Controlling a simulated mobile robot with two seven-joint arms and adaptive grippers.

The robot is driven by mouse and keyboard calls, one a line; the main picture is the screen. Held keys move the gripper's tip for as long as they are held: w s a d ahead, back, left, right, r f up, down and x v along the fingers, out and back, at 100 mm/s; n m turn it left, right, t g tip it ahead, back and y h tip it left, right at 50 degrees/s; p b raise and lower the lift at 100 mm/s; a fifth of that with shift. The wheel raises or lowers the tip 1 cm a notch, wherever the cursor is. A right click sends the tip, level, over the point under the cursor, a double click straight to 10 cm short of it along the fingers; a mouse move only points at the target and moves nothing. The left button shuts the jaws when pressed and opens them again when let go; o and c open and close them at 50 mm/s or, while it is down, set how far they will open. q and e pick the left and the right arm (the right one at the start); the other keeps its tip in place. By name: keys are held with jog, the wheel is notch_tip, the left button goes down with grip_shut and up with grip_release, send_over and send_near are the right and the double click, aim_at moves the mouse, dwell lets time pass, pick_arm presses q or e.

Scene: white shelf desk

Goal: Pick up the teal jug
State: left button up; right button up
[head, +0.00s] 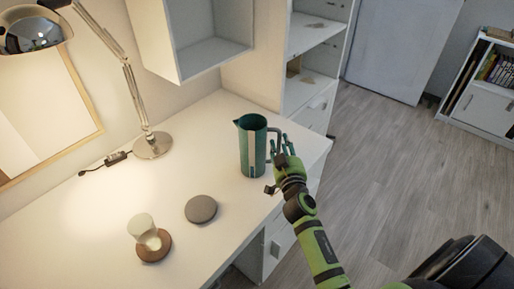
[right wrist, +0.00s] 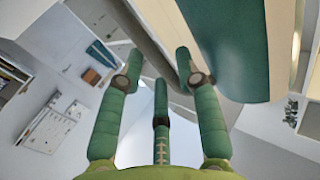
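The teal jug (head: 254,150) stands upright on the white desk near its right edge, with its spout to the left and its handle to the right. My right gripper (head: 278,146) is at the handle side of the jug. In the right wrist view the green fingers (right wrist: 158,70) are spread apart, and the jug's teal body (right wrist: 228,45) fills the upper right. A grey bar, which looks like the handle, runs between the fingertips. I cannot tell whether any finger touches it. My left gripper is not in view.
A grey round object (head: 201,208) lies on the desk left of the jug. A desk lamp (head: 152,145) stands at the left. A shelf unit (head: 316,65) rises behind.

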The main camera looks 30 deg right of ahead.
jog(key=shift+x, duration=0.9)
grip_shut()
jog(key=shift+r, duration=0.1)
